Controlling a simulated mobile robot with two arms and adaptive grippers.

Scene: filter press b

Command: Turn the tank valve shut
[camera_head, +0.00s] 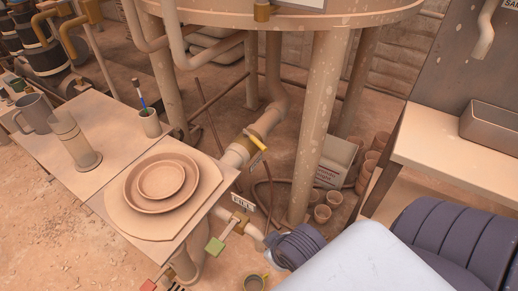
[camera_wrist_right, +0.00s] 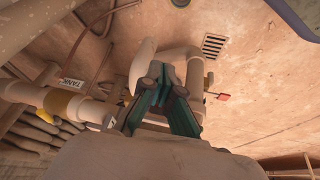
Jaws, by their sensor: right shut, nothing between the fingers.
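The tank valve shows in the head view as a yellow lever (camera_head: 257,143) on the thick pipe leaving the tank, lying slantwise across it. My left gripper is not in view.
In the head view, a green-handled valve (camera_head: 215,246) and a red handle (camera_head: 148,286) sit below. A table with stacked plates (camera_head: 161,181) is left of the pipe. A tank leg (camera_head: 318,120) and clay pots (camera_head: 322,214) stand to the right.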

